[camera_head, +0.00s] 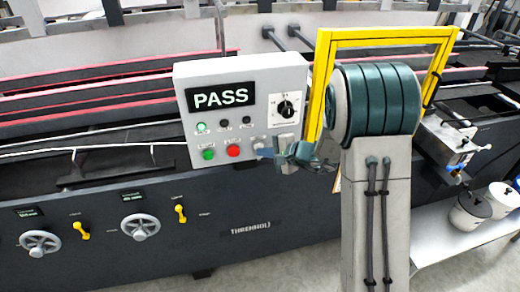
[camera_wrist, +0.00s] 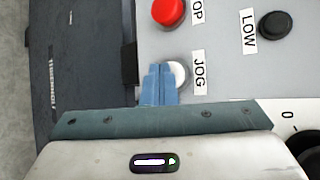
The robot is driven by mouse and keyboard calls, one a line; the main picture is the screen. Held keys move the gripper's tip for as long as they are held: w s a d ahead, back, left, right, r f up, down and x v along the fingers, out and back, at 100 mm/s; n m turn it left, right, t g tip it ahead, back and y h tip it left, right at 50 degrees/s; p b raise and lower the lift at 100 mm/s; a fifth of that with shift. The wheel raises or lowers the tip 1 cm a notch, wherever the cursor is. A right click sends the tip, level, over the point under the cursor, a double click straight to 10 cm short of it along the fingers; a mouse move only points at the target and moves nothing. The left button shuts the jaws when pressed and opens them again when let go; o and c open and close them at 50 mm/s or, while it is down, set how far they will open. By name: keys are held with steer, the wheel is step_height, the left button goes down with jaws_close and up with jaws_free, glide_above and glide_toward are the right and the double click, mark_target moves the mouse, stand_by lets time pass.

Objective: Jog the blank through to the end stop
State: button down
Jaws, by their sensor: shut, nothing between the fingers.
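The grey control box (camera_head: 190,100) has a screen (camera_head: 220,97) reading PASS. Its white JOG button (camera_wrist: 179,72) shows in the wrist view, with its left part hidden behind my fingers. My gripper (camera_wrist: 160,70) is shut and empty, its blue fingertips over the edge of the JOG button. I cannot tell whether they press it. In the head view my gripper (camera_head: 263,152) is at the lower right of the box. I cannot make out the blank or the end stop.
A green button (camera_head: 208,154) and a red button (camera_head: 233,151) sit left of my gripper. A green lamp (camera_head: 201,127) is lit. A selector knob (camera_head: 286,109) is above. The long dark machine (camera_head: 130,200) with handwheels runs behind the box. White pots (camera_head: 470,210) stand at the right.

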steer(key=shift+s+d+b, duration=0.25)
steer(key=shift+s+b, duration=0.5)
steer(key=shift+s, duration=0.1)
steer(key=s+b, duration=0.1)
steer(key=s, duration=0.1)
steer(key=s+d+b, duration=0.1)
steer(key=s, duration=0.2)
steer(key=shift+d+b, duration=0.2)
steer(key=shift+b, duration=0.2)
